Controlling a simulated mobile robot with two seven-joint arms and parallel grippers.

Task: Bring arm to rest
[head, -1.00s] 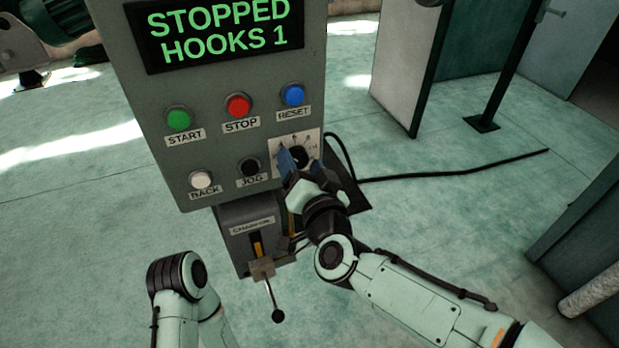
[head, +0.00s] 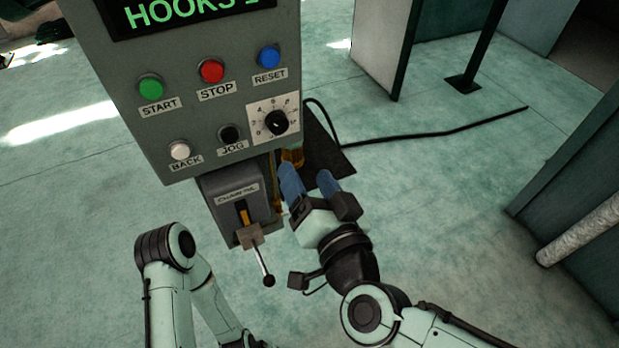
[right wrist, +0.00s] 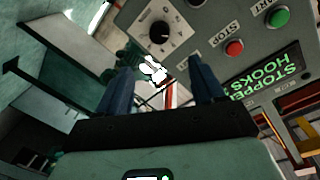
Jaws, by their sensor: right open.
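My right gripper (head: 308,180) is open and empty in the head view. Its two blue fingers point up toward the lower right of the control panel (head: 190,100), apart from the dial. In the right wrist view the blue fingers (right wrist: 160,88) stand apart with nothing between them. The dial (head: 276,122) is on the panel's right side, and it also shows in the right wrist view (right wrist: 160,33). My left arm shows at the lower left of the head view, but its gripper is not in view.
Below the panel is a lever (head: 262,262) with a black ball end, left of my right gripper. A black cable (head: 430,134) runs over the floor to the right. A dark cabinet (head: 580,190) stands at the right edge. Open floor (head: 440,220) lies between.

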